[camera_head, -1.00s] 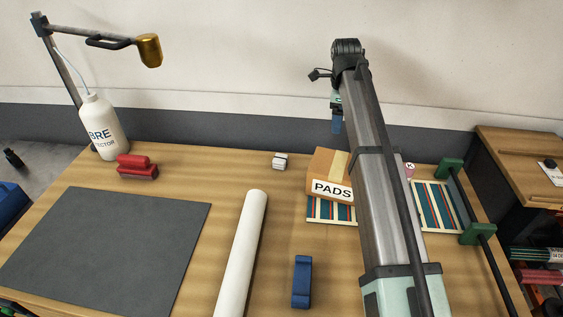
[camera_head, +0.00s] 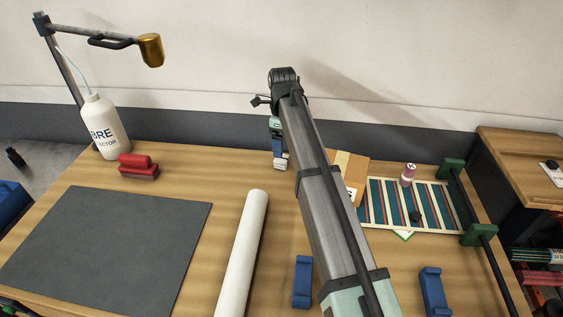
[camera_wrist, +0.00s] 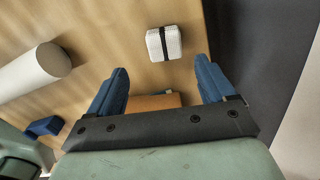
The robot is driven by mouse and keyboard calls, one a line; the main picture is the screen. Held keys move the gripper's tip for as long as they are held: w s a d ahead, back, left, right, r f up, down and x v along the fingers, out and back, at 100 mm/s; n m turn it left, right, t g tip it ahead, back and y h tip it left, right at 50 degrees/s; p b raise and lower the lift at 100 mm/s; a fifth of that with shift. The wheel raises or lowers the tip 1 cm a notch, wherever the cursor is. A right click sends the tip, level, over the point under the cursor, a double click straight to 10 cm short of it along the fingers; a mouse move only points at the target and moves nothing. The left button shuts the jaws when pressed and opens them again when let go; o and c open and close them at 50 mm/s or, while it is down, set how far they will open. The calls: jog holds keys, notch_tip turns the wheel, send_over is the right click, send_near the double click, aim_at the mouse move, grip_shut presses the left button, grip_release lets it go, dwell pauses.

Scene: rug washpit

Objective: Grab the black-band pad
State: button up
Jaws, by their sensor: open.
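The black-band pad (camera_wrist: 164,43) is a small white block with a black band around it, lying on the wooden table. In the wrist view it sits just beyond my gripper (camera_wrist: 162,66), lined up between the two blue fingers and apart from them. My gripper is open and empty. In the head view my gripper (camera_head: 278,147) hangs over the back of the table, and the pad (camera_head: 282,163) shows partly below it.
A cardboard box (camera_head: 352,168) stands right of my gripper, partly hidden by my arm. A white roll (camera_head: 244,250) lies nearer the front. A red brush (camera_head: 138,167), a white bottle (camera_head: 104,126) and a grey mat (camera_head: 105,245) are to the left.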

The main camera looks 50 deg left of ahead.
aim_at(282, 161)
jog(key=shift+w+a+f, duration=0.1)
jog(key=shift+a+f, duration=0.1)
jog(key=shift+f, duration=1.75)
jog(key=shift+w+a+f, duration=0.1)
jog(key=shift+a+f, duration=0.1)
jog(key=shift+f, duration=1.75)
jog(key=c, duration=1)
